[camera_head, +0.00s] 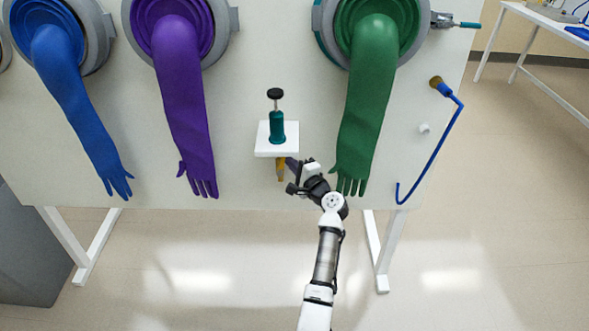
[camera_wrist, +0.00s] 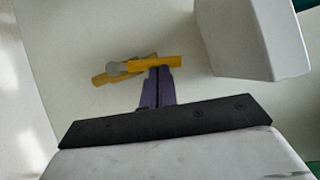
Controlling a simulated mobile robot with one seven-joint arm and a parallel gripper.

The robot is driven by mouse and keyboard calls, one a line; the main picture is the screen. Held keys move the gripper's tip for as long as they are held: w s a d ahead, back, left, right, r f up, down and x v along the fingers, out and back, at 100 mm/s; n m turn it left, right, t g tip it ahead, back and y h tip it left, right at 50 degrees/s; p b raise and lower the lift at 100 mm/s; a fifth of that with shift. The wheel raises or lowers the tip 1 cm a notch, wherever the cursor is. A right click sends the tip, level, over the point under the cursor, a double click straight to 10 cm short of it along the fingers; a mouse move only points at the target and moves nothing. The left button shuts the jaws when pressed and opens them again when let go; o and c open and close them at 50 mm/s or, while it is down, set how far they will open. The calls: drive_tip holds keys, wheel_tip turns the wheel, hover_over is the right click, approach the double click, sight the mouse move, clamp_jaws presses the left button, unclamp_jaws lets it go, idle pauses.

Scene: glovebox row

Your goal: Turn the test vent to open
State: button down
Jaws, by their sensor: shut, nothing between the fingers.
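A small yellow lever (camera_head: 281,172) hangs below a white shelf on the glovebox front; I take it for the test vent's handle. My gripper (camera_head: 292,164) is just right of the lever in the head view. In the wrist view the shut purple fingers of my gripper (camera_wrist: 159,72) reach the lever's lower edge; whether they touch it I cannot tell. Nothing is held.
A green glove (camera_head: 365,110) hangs close on the right, a purple glove (camera_head: 184,100) on the left. A blue hose (camera_head: 432,155) hangs farther right.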

drive_tip(key=shift+w+a+r, duration=0.15)
drive_tip(key=shift+a+r, duration=0.1)
drive_tip(key=shift+a, duration=0.15)
idle(0.7)
